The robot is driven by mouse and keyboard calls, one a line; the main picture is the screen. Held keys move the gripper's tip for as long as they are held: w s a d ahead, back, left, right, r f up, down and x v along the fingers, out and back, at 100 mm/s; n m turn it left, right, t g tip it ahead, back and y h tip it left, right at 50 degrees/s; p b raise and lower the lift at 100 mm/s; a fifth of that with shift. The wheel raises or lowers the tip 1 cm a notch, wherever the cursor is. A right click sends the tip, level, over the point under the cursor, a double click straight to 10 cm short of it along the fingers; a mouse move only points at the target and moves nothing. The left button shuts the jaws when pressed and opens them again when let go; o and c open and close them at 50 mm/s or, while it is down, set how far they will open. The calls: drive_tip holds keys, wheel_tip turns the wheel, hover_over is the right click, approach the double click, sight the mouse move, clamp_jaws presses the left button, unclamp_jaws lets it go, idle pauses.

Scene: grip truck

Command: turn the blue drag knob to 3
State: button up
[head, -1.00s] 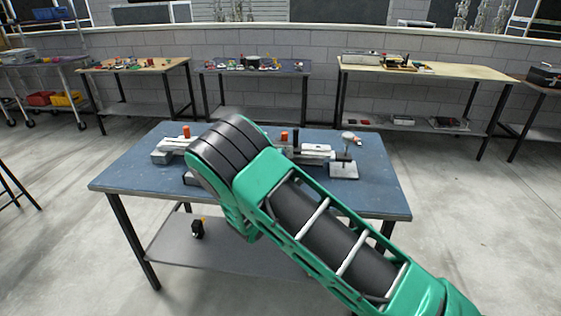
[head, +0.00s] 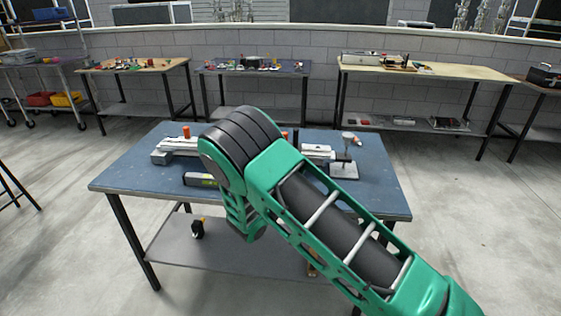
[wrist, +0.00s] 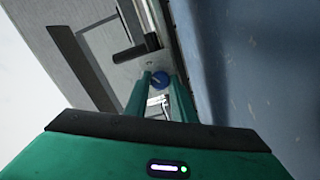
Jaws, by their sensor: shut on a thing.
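The blue drag knob (wrist: 154,81) is a small round knob on a grey panel (wrist: 85,20) in the wrist view. My gripper (wrist: 160,80) has its two green fingers at the knob, one on each side, and is shut on it. The fingers hide part of the knob's edge. No scale number or the knob's setting can be read. In the head view my green and black arm covers the gripper and the knob.
A black handle (wrist: 135,52) juts out close to the knob. The blue worktable (head: 130,178) carries a long pale device (head: 180,144) with orange parts, partly behind my arm, and a small stand (head: 343,170) at right. Other benches line the wall.

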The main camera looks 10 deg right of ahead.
drive_tip(key=shift+s+f+m, duration=0.1)
drive_tip(key=shift+f+m, duration=0.2)
drive_tip(key=shift+m, duration=0.1)
drive_tip(key=o, duration=0.7)
drive_tip(key=shift+o, duration=0.2)
drive_tip(key=shift+a, duration=0.1)
drive_tip(key=v, duration=1)
drive_tip(key=shift+s+r, duration=0.15)
drive_tip(key=shift+s, duration=0.15)
